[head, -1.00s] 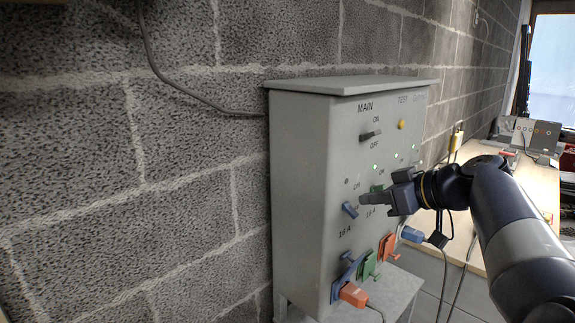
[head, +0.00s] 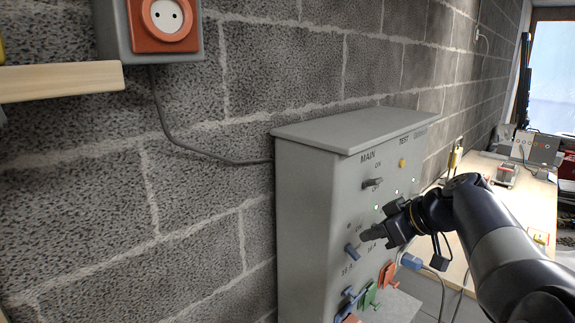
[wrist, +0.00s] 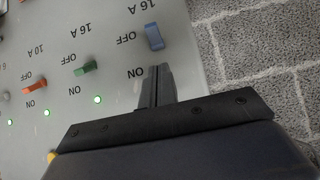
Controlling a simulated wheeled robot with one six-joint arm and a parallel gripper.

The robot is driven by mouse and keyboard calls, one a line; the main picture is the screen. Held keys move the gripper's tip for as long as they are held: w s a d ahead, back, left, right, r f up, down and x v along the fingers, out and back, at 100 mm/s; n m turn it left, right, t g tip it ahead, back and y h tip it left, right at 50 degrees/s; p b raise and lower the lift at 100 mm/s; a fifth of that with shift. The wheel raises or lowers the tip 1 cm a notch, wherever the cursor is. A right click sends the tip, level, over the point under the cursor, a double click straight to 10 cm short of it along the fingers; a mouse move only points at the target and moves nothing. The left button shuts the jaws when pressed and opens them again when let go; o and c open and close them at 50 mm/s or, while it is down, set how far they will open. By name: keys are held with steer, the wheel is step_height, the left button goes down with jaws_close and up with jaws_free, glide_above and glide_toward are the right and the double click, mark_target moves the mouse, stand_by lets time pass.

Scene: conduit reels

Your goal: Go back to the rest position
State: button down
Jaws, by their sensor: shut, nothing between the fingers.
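My gripper (head: 372,235) is shut and empty, in front of the grey distribution box (head: 305,215) beside its row of switches. In the wrist view my gripper (wrist: 160,75) points at the panel near the blue switch (wrist: 154,37), apart from it in that picture. The green switch (wrist: 85,69) and the orange switch (wrist: 36,87) are further left there. Green lamps glow by the green and orange switches. The blue switch also shows in the head view (head: 352,252). The MAIN switch (head: 372,183) and the yellow TEST button (head: 403,162) are above.
Blue, green and orange plugs (head: 371,294) sit low on the box. A block wall (head: 85,190) stands behind, with a red socket (head: 167,18) and a wooden shelf edge (head: 60,79) at upper left. A wooden bench (head: 525,190) extends at right.

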steer(key=v, duration=0.7)
steer(key=shift+r+b, duration=0.25)
steer(key=shift+b, duration=0.1)
steer(key=shift+a, duration=0.1)
